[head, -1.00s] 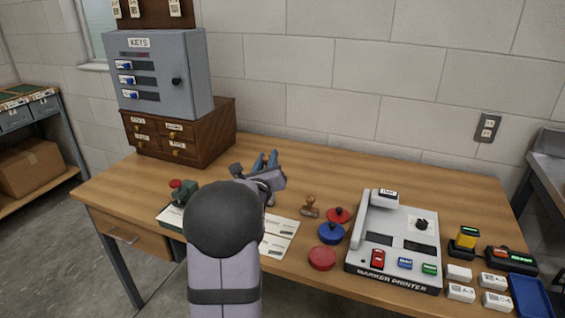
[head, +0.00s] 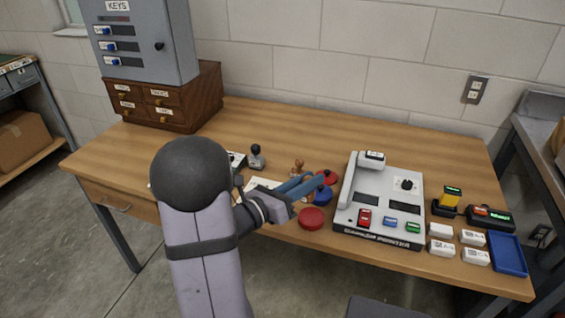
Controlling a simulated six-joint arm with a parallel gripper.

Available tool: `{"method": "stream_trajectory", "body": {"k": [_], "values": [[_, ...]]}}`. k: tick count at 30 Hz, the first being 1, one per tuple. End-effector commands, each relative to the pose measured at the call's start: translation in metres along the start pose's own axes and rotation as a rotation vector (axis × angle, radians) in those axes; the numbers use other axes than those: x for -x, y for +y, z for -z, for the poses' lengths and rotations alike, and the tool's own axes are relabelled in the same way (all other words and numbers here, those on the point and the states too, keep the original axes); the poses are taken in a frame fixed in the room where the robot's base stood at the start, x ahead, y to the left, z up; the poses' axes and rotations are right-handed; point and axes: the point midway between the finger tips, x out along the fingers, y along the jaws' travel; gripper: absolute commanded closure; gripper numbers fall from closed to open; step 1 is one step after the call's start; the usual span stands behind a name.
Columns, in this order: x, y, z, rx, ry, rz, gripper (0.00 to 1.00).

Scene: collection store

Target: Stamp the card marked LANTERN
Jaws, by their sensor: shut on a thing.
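My gripper (head: 318,181) reaches right over the table, its blue fingers closed at the knob of the rear red round lid (head: 331,179); the contact is small and partly hidden. A blue round lid (head: 323,198) with a dark knob sits just in front of it. A flat red round pad (head: 311,219) lies nearest the table's front. A wooden-handled stamp (head: 297,165) stands just behind my fingers, its base partly covered. White cards (head: 259,183) lie left of the fingers, mostly hidden by my arm; no LANTERN marking is readable.
A marker printer (head: 384,236) stands close right of the pads. Small white blocks (head: 441,231) and a blue tray (head: 507,256) are further right. A dark-knobbed tool (head: 257,158) stands behind the cards. The table's back middle is clear.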

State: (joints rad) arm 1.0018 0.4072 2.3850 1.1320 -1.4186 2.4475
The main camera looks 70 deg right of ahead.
Motion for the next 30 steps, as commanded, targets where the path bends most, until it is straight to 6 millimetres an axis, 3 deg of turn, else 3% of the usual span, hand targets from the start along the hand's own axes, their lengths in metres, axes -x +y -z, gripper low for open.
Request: {"method": "stream_trajectory", "body": {"k": [3,7,17,30], "values": [[0.0,-0.021,-0.002,-0.005,0.024,0.066,0.93],[0.0,-0.028,-0.006,-0.005,0.033,0.084,0.93],[0.0,-0.026,-0.002,-0.004,0.034,0.084,0.93],[0.0,-0.012,0.031,-0.002,0.034,0.084,0.93]]}}
